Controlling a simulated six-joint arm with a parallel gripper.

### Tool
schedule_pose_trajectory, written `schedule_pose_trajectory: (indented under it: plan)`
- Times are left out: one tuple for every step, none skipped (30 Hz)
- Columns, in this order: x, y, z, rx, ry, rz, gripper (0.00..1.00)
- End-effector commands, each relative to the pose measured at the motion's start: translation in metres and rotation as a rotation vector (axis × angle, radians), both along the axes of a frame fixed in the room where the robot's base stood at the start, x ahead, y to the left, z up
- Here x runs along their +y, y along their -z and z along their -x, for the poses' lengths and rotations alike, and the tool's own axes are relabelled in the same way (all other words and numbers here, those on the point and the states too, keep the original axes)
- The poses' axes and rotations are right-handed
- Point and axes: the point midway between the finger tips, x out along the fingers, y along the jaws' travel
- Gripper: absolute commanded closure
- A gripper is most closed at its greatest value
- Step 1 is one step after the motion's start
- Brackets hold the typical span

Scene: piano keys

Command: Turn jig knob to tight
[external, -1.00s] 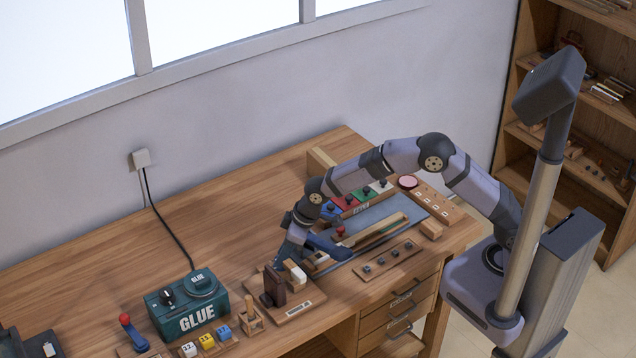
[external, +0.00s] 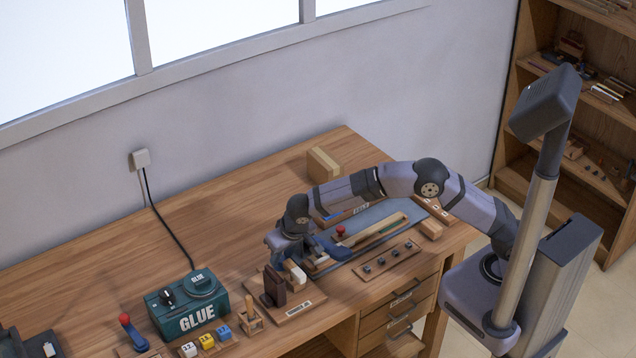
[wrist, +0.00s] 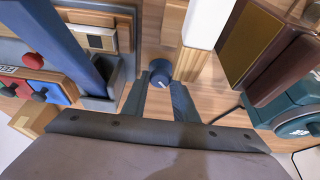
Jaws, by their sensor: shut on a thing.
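A dark blue round knob (wrist: 161,78) with a pale mark on its top shows in the wrist view, near the picture's middle. My gripper (wrist: 161,82) has its two fingers on either side of the knob and is shut on it. The jig (external: 375,238) lies on the bench in the external view, with wooden strips and a red-topped knob (external: 340,231) on it. A blue lever (wrist: 62,38) stands left of my fingers in the wrist view. In the external view my gripper and wrist hide the gripped knob. I cannot read any tight marking.
A white-topped block (external: 294,271) and dark brown blocks (external: 273,286) stand close in front of my gripper. A green glue box (external: 187,303) is to the left. A strip with several small dark knobs (external: 388,258) lies at the front.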

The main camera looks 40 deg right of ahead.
Motion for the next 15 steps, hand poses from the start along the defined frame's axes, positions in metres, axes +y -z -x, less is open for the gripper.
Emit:
schedule_pose_trajectory:
  plan:
    - [0.0020, 0.0003, -0.0004, -0.002, 0.043, -0.002, 0.96]
    - [0.0021, 0.0002, -0.0003, -0.001, 0.071, -0.001, 0.96]
    - [0.0025, -0.0001, -0.0003, -0.001, 0.109, -0.001, 0.96]
    - [0.0030, -0.0009, -0.0005, -0.002, 0.137, -0.002, 0.96]
    - [0.0029, -0.0007, -0.0003, -0.001, 0.167, 0.000, 0.96]
    - [0.0034, -0.0013, -0.0004, -0.001, 0.204, -0.001, 0.96]
    - [0.0036, -0.0017, -0.0007, -0.001, 0.233, -0.002, 0.96]
    - [0.0037, -0.0018, -0.0006, -0.001, 0.262, -0.001, 0.96]
    - [0.0040, -0.0023, -0.0007, 0.000, 0.300, -0.001, 0.96]
    - [0.0041, -0.0025, -0.0009, 0.000, 0.329, -0.001, 0.96]
    - [0.0045, -0.0031, -0.0011, 0.000, 0.356, -0.002, 0.96]
    - [0.0049, -0.0033, -0.0012, 0.000, 0.391, -0.001, 0.96]
    - [0.0047, -0.0032, -0.0010, 0.000, 0.418, 0.000, 0.96]
    - [0.0052, -0.0034, -0.0012, -0.001, 0.443, -0.001, 0.96]
    - [0.0052, -0.0033, -0.0012, 0.000, 0.474, -0.001, 0.96]
